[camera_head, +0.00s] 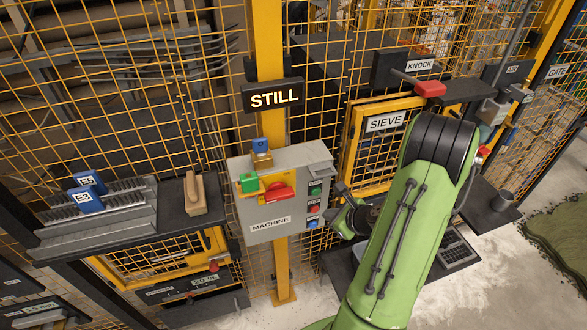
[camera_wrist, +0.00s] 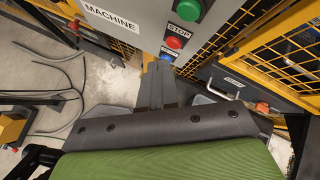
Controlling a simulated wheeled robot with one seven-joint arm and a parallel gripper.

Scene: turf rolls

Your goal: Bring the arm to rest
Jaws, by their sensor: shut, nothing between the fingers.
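My arm is green and stretches up from the bottom right of the head view, bent at a dark elbow. My gripper (camera_head: 341,188) shows as dark parts just right of the grey MACHINE box (camera_head: 262,215); the arm hides part of it. In the wrist view my gripper (camera_wrist: 158,72) is shut and empty. Its tips are close below the box's red STOP button (camera_wrist: 174,43) and beside a blue button (camera_wrist: 167,58). I cannot tell whether they touch the box. A green button (camera_wrist: 187,11) is higher up.
A red switch handle (camera_head: 280,192) and a green block are on the box front. A SIEVE door (camera_head: 383,125) and yellow mesh fence stand behind. Floor shows at lower right.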

